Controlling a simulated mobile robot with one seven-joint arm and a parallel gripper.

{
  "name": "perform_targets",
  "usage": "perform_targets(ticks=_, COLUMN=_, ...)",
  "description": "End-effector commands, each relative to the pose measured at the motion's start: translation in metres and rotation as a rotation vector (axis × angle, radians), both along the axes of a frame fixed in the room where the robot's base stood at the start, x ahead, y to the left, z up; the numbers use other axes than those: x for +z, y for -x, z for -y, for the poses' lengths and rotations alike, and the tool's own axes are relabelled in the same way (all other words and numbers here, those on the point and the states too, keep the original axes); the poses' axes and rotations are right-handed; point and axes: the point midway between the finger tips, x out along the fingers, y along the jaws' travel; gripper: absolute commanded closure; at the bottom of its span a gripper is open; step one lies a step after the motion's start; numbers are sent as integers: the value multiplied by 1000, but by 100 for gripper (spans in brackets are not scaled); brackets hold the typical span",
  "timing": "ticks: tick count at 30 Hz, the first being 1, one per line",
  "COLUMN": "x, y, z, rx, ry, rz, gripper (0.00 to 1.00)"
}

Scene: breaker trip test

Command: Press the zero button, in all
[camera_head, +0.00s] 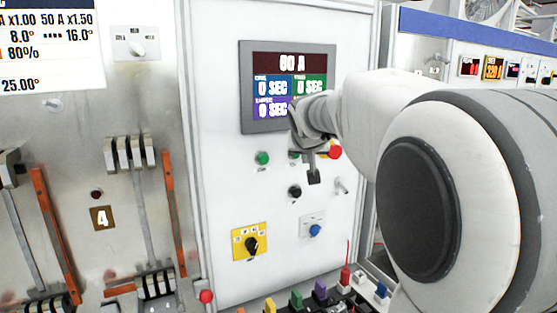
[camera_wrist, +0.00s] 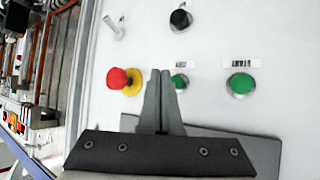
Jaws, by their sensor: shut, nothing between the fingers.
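A control panel carries two green buttons whose small labels I cannot read surely, so I cannot tell which is the zero button. The left green button (camera_head: 262,158) stands clear in the head view and shows at the right in the wrist view (camera_wrist: 241,84). The second green button (camera_head: 294,154) is partly hidden by my gripper (camera_head: 313,178); in the wrist view it (camera_wrist: 181,82) peeks out beside the fingers. My gripper (camera_wrist: 162,74) is shut and empty, in front of the panel between this button and the red mushroom button. I cannot tell whether it touches anything.
The red mushroom button (camera_head: 335,152) has a yellow base. Below are a black knob (camera_head: 295,192), a toggle lever (camera_head: 341,186), a blue knob (camera_head: 315,231) and a yellow-plated selector (camera_head: 250,244). A display (camera_head: 293,62) above reads 0 SEC. Coloured terminals (camera_head: 320,290) stand at the bottom.

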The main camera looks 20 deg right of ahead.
Motion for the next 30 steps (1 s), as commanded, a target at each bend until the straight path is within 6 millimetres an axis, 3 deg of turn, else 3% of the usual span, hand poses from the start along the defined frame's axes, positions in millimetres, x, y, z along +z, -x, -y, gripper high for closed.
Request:
perform_targets(ticks=10, x=-2, y=30, z=6, rx=0, ry=0, rz=1, gripper=100)
perform_targets(ticks=30, x=-1, y=33, z=6, rx=0, ry=0, rz=-1, gripper=100)
